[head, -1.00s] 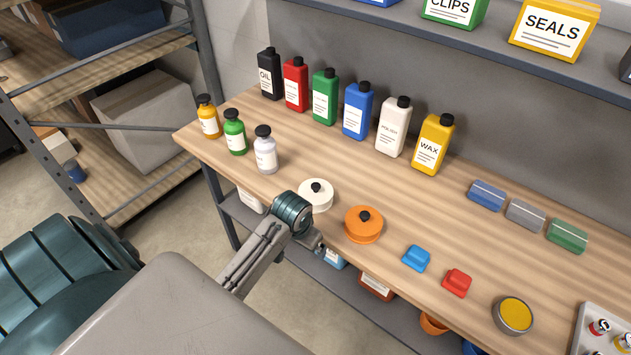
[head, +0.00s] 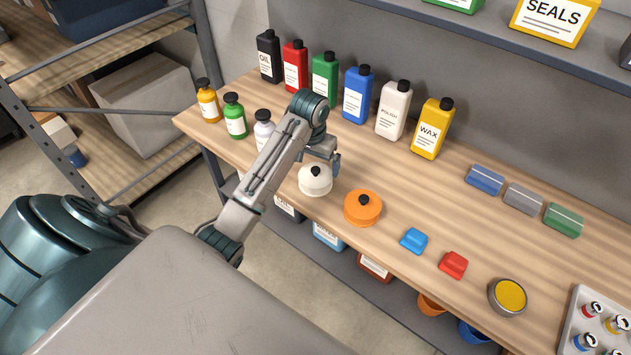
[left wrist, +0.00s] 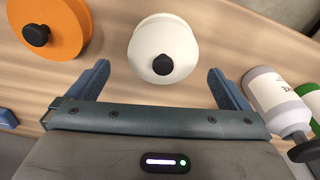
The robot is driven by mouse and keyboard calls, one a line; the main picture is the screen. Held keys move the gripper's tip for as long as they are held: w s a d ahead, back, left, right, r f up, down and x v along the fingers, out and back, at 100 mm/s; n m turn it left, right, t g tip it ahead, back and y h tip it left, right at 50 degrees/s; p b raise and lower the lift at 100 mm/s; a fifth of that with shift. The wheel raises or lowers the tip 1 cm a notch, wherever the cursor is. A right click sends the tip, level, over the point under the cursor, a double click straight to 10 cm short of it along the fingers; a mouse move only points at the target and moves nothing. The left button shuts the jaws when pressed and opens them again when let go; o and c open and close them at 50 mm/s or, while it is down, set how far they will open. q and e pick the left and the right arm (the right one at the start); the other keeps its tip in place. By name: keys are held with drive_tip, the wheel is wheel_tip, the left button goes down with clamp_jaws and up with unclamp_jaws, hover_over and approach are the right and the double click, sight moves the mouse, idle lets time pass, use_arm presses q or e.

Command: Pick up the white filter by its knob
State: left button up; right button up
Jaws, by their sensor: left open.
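The white filter (head: 315,182) is a round white disc with a black knob on top, sitting near the front edge of the wooden bench. In the left wrist view the white filter (left wrist: 165,42) lies ahead of my fingers, its knob roughly centred between them. My left gripper (head: 325,158) is above and just behind the filter in the head view. In the left wrist view the left gripper (left wrist: 163,82) is open and empty, one finger to each side. My right gripper is not in view.
An orange filter (head: 362,209) with a black knob sits close beside the white one. A white bottle (head: 263,130) and a green bottle (head: 235,118) stand left of it. A row of taller bottles, such as the blue one (head: 356,95), stands behind. Blue (head: 414,240) and red pieces lie to the right.

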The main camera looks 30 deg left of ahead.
sight(315, 169)
use_arm(q)
drive_tip(key=shift+w+f, duration=0.15)
drive_tip(key=shift+f, duration=0.45)
drive_tip(key=shift+a+f+p, duration=0.1)
drive_tip(key=shift+f+p, duration=0.15)
drive_tip(key=shift+p, duration=0.2)
drive_tip(key=f+p, duration=0.1)
drive_tip(key=f, duration=0.1)
drive_tip(key=w+f+p, duration=0.1)
drive_tip(key=f, duration=0.1)
drive_tip(key=shift+a, duration=0.2)
drive_tip(key=shift+f, duration=0.4)
drive_tip(key=c, duration=0.8)
drive_tip(key=shift+w+r, duration=0.1)
drive_tip(key=shift+r, duration=0.05)
